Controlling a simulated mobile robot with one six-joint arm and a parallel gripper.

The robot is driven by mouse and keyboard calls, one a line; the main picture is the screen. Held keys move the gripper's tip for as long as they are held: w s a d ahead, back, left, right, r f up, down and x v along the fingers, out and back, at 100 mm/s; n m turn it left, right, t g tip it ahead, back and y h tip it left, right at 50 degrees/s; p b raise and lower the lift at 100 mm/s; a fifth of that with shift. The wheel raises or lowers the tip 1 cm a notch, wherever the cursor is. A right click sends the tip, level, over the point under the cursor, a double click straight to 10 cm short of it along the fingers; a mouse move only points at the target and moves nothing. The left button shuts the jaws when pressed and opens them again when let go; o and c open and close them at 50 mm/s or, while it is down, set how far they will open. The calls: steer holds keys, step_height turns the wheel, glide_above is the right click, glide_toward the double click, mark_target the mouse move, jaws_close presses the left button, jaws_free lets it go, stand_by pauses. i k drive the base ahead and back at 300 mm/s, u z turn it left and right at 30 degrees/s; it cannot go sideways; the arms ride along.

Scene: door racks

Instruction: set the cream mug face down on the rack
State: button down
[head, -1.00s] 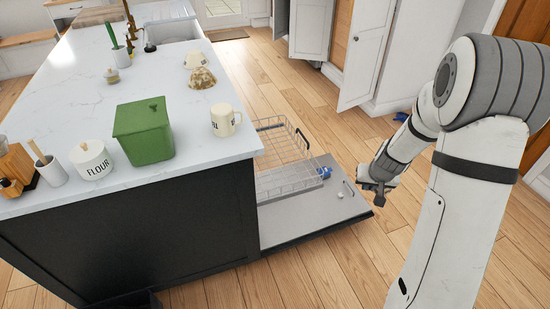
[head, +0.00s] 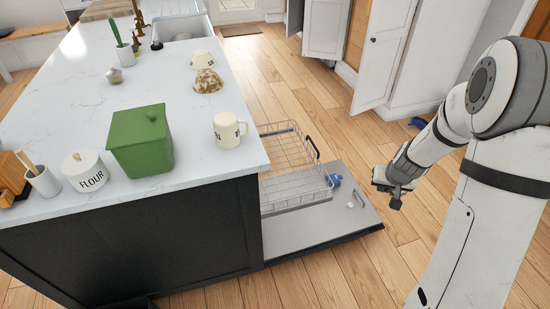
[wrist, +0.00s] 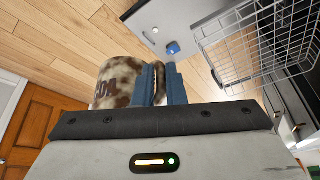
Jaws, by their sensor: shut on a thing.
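My gripper (wrist: 163,80) is shut on a mug (wrist: 118,75) with brown-and-cream mottling and dark lettering, left of the blue fingers in the wrist view. In the head view my gripper (head: 393,190) hangs right of the open dishwasher door, and the held mug cannot be made out. A cream mug with dark lettering (head: 229,130) stands upright on the counter's near right corner. Another cream mug (head: 202,60) stands farther back. The wire rack (head: 288,165) is pulled out over the door, left of my gripper; it also shows at upper right in the wrist view (wrist: 250,38).
The lowered dishwasher door (head: 330,220) juts over the floor, with a blue item (head: 334,180) on it. A mottled bowl (head: 207,83), green canister (head: 140,140) and flour jar (head: 88,171) stand on the counter (head: 100,95). Open floor lies right of the door.

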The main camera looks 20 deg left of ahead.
mark_target(294, 179)
steer(key=z, duration=0.1)
steer(key=i, duration=1.1)
steer(key=u, duration=1.2)
